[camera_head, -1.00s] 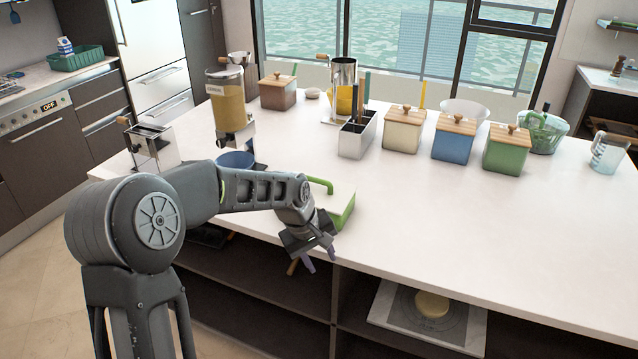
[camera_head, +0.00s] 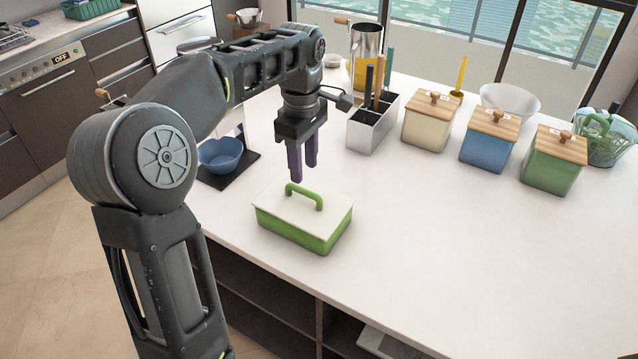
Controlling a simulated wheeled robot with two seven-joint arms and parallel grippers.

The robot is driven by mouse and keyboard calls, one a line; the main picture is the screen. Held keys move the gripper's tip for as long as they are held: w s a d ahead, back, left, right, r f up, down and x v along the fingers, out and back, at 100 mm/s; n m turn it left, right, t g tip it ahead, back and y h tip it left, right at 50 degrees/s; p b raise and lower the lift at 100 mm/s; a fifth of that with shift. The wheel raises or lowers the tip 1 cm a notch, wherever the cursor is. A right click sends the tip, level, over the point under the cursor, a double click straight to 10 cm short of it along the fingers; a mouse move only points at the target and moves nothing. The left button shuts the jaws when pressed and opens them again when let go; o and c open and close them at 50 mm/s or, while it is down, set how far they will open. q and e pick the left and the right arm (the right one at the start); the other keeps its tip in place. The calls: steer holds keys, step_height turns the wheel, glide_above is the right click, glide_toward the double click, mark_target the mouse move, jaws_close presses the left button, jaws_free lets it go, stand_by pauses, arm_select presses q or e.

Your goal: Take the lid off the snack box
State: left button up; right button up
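The snack box (camera_head: 298,233) is a green box near the front edge of the white counter. Its white lid (camera_head: 331,208) lies on top, with a green arched handle (camera_head: 305,195) in the middle. My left gripper (camera_head: 302,176) points down just above the handle. Its two dark purple fingers are a little apart, with a narrow gap and nothing seen between them. The fingertips look clear of the handle. My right gripper is out of view.
A blue bowl (camera_head: 221,155) on a dark base stands left of the box. A grey utensil holder (camera_head: 372,128) and cream (camera_head: 429,122), blue (camera_head: 489,142) and green (camera_head: 553,163) wooden-lidded canisters stand behind. The counter right of the box is clear.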

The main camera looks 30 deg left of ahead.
mark_target(303, 189)
arm_select(q)
steer(key=shift+s+r, duration=0.15)
steer(key=shift+s, duration=0.05)
steer(key=shift+f+b, duration=0.6)
steer(key=shift+f, duration=0.8)
steer(key=shift+a+f+p, duration=0.1)
steer(key=shift+f+p, duration=0.55)
steer(key=shift+f, duration=1.9)
jaws_close()
